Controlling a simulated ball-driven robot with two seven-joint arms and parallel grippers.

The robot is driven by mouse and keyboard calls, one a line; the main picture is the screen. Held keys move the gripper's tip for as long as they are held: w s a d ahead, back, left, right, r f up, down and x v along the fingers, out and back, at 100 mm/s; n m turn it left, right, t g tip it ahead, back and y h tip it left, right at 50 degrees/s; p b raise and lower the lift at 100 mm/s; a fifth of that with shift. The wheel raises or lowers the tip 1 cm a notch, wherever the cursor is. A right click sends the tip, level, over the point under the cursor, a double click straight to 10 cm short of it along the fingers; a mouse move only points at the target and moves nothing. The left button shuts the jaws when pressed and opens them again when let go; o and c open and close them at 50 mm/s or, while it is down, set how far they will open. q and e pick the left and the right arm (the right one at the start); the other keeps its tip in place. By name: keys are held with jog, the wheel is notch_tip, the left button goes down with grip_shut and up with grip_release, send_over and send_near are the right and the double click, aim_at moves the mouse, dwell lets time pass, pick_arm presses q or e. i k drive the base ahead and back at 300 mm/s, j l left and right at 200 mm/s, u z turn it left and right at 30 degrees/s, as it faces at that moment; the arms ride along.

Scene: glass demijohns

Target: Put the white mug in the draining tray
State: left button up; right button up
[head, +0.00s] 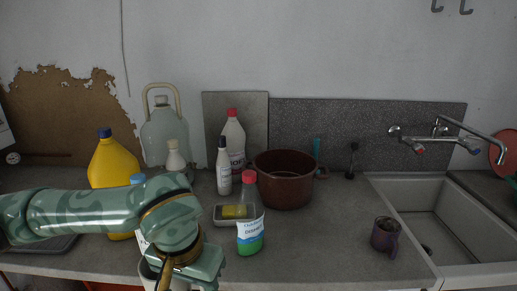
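My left arm comes in from the left, and its gripper (168,280) points down at the bottom edge of the picture. Its fingertips are mostly hidden or cut off, so I cannot tell whether it is open or shut. A pale, rounded rim that looks like the white mug (147,271) shows just behind and below the gripper. Most of it is hidden, and I cannot tell whether they touch. A dark, low tray (62,244), which looks like the draining tray, lies at the left, partly covered by my arm. My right gripper is not in view.
A yellow jug (112,163), a glass demijohn (163,132), bottles and a brown pot (285,182) stand behind. A green-liquid bottle (250,222) and a sponge dish (224,222) are right of my gripper. A purple mug (385,235) stands near the sink (440,220). The counter between is clear.

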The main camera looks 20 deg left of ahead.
aim_at(50, 240)
jog(key=j, duration=0.45)
jog(key=k+j+z, duration=0.15)
jog(key=j, duration=0.75)
jog(key=j+z, duration=0.15)
jog(key=j, duration=0.3)
jog(key=k+j, duration=0.15)
jog(key=j, duration=0.3)
jog(key=k+j+z, duration=0.15)
jog(key=j, duration=0.65)
jog(key=i+j, duration=0.1)
jog(key=j, duration=0.2)
